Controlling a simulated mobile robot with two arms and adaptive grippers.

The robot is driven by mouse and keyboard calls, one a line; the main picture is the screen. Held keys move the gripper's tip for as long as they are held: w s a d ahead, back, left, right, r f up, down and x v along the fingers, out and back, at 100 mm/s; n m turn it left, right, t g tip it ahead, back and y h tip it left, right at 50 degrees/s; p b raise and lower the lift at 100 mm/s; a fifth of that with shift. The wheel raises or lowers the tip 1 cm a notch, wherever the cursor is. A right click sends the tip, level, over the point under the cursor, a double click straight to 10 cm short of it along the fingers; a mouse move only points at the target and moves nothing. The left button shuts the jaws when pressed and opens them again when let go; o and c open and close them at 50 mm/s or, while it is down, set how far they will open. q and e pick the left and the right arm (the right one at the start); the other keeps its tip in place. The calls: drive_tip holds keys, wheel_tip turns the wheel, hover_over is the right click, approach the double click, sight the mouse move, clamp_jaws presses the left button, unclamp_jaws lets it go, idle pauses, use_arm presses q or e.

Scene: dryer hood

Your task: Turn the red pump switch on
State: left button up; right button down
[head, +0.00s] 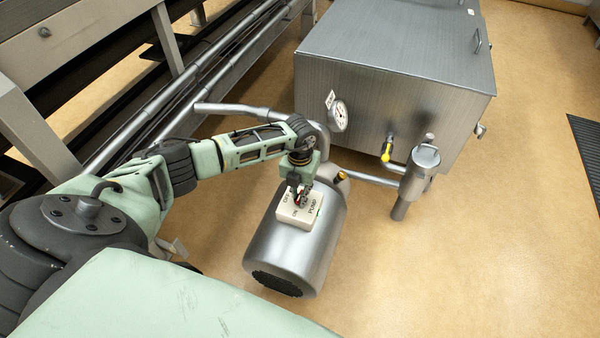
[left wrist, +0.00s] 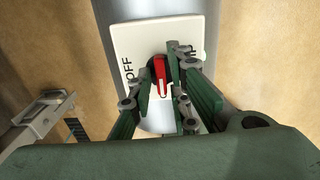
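The red pump switch (left wrist: 159,75) sits on a white switch plate (left wrist: 135,42) lettered OFF and PUMP in the left wrist view. Its red handle lies roughly up and down in that view, with a white mark toward its lower end. In the head view the plate (head: 296,219) sits on top of a steel motor (head: 275,250), and ON shows near its front left edge. My left gripper (head: 299,197) is over the plate. In the left wrist view its spread fingers (left wrist: 162,82) stand either side of the handle; contact is unclear. My right gripper is not in view.
A large steel tank (head: 400,50) stands behind the motor, with a gauge (head: 339,115) and a yellow-handled valve (head: 387,151). A steel pipe fitting (head: 420,170) stands to the right. Rails and pipes run along the left.

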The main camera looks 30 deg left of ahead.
use_arm(q)
wheel_tip(320, 180, up, 12)
idle(0.6)
drive_tip(key=shift+d, duration=0.1)
idle(0.4)
